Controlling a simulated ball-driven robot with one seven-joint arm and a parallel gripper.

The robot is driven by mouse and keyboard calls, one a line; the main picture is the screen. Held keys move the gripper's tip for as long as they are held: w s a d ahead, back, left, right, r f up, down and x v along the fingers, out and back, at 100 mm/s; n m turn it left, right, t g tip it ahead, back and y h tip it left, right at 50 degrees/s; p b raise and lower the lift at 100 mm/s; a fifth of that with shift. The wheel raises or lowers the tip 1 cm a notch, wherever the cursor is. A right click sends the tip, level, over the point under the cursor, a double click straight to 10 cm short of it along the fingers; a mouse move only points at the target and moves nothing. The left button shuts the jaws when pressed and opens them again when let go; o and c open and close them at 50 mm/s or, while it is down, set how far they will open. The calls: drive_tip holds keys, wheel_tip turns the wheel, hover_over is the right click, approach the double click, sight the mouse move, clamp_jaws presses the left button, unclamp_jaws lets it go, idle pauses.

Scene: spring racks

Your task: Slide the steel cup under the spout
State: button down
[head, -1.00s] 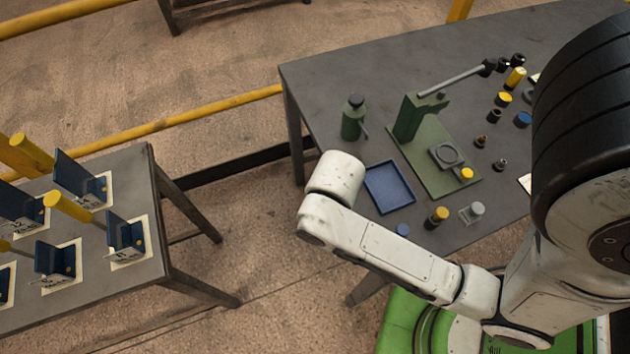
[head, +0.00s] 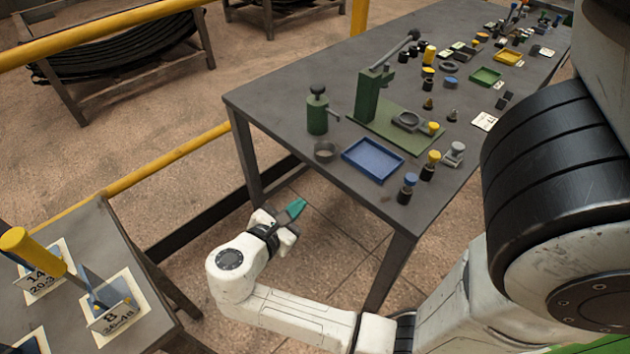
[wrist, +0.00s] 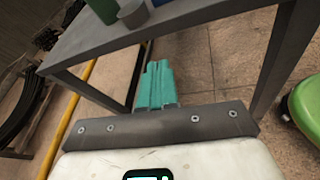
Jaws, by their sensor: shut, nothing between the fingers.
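The steel cup (head: 324,151) is a small grey open cup standing upright near the edge of the dark grey table. It also shows at the top of the wrist view (wrist: 132,14). The green dispenser (head: 317,112) stands just behind it, and its spout (head: 333,113) points right. The cup is in front of the dispenser, apart from it and not below the spout's tip. My gripper (head: 297,208) has teal fingers, shut and empty, and is off the table edge, lower than the tabletop. The fingers show together in the wrist view (wrist: 155,85).
A blue tray (head: 373,160) lies right of the cup. A green lever press (head: 372,95) stands behind the tray. Small parts with yellow and blue caps fill the table's right side. A table leg (head: 388,270) stands right of my gripper. A rack table (head: 135,290) is at lower left.

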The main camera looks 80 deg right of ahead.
drive_tip(key=w+r+n+g+h+b, duration=0.1)
drive_tip(key=w+n+h+b, duration=0.1)
drive_tip(key=w+n+h, duration=0.1)
approach(331, 145)
drive_tip(key=shift+x, duration=0.9)
drive_tip(key=p+x, duration=0.2)
drive_tip(key=x, duration=0.5)
drive_tip(key=shift+d, duration=0.2)
drive_tip(key=shift+a, duration=0.15)
